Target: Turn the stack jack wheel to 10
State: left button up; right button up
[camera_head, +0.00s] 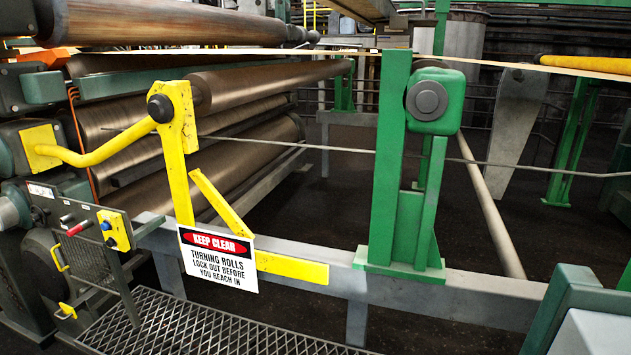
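I cannot make out a stack jack wheel or a numbered dial for it in the head view. The calender stack's metal rolls (235,143) lie one above another at the left, behind a yellow bracket (177,140) with a curved yellow bar. A small control panel (88,238) stands at the lower left, with a red-handled control and a blue button on a yellow box (115,230). Its small markings are too fine to read. Neither of my grippers shows.
A grey rail (330,265) crosses in front, bearing a "KEEP CLEAR, TURNING ROLLS" sign (217,260) and a green post (390,170). Metal grating (200,325) lies at the bottom left. A dark green and grey part (580,300) at the lower right is unclear.

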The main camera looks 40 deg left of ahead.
aim_at(35, 216)
jog(key=u, duration=2.8)
jog(key=i+j, duration=0.3)
jog(key=i+z, duration=0.05)
